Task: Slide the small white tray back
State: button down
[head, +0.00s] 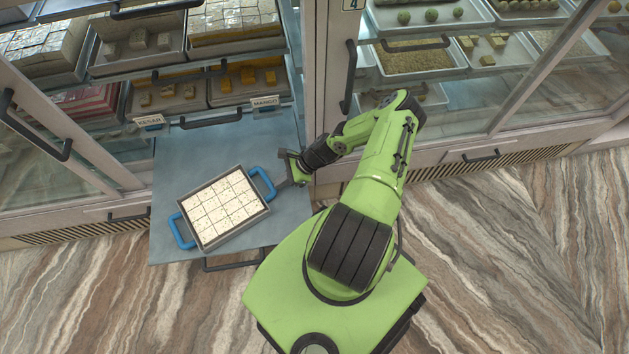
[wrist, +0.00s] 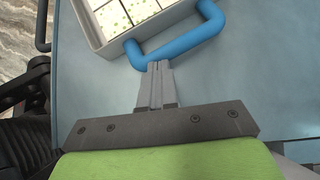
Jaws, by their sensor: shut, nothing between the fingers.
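The small tray (head: 235,239) has a pale grey-white rim, white square sweets in it and a blue handle at each end. It lies askew on a pulled-out blue-grey shelf (head: 180,165). My gripper (head: 284,185) is just right of the tray's right blue handle (head: 262,184). In the wrist view, my gripper's fingers (wrist: 158,66) are together, and their tips are at the edge of the blue handle (wrist: 183,43). A corner of the tray (wrist: 122,43) shows beyond it. I cannot tell whether the tips touch the handle. Nothing is between the fingers.
Behind the shelf, the cabinet holds trays of orange and yellow sweets (head: 248,77), with a KESAR label (head: 149,121) and a MANGO label (head: 265,101). A cabinet post (head: 326,60) stands right of the opening. The shelf is bare behind and left of the tray.

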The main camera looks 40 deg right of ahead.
aim_at(249, 191)
jog(key=w+a, duration=0.1)
jog(key=a, duration=0.1)
jog(key=w+a+p, duration=0.1)
jog(key=w+a, duration=0.2)
jog(key=a, duration=0.2)
jog(key=shift+w+a, duration=0.1)
jog(key=shift+w, duration=0.1)
jog(key=p+v, duration=0.5)
jog(key=v, duration=1)
jog(key=shift+s+d+r, duration=0.2)
jog(key=shift+r, duration=0.1)
jog(key=shift+f, duration=0.1)
